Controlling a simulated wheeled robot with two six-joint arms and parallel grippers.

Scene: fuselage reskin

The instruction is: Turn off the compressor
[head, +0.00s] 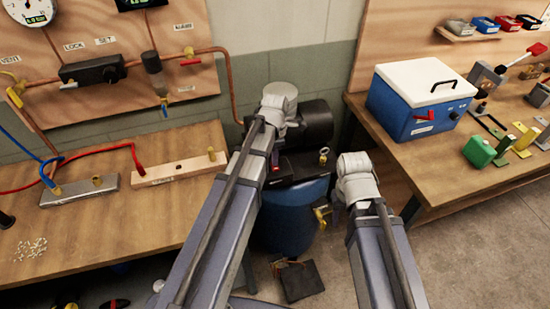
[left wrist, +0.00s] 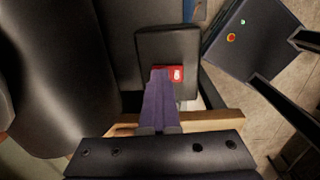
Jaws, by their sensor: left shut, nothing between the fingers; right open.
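The compressor has a blue tank (head: 290,222) and a black motor (head: 316,122); it stands on the floor between the two benches. Its black switch box (left wrist: 148,45) carries a red switch (left wrist: 177,74) with a white mark. My left gripper (left wrist: 160,74) is shut and empty. Its purple fingertips overlap the left part of the red switch in the left wrist view; I cannot tell if they touch it. My right gripper (head: 347,202) is open, to the right of the tank, its fingers mostly hidden behind the wrist.
The left bench (head: 110,235) holds metal and wooden blocks with hoses. The right bench (head: 385,140) holds a blue and white cooler box (head: 420,100) and small tools. A brass valve (head: 321,215) sticks out from the tank. A black pedal-like plate (head: 300,281) lies on the floor.

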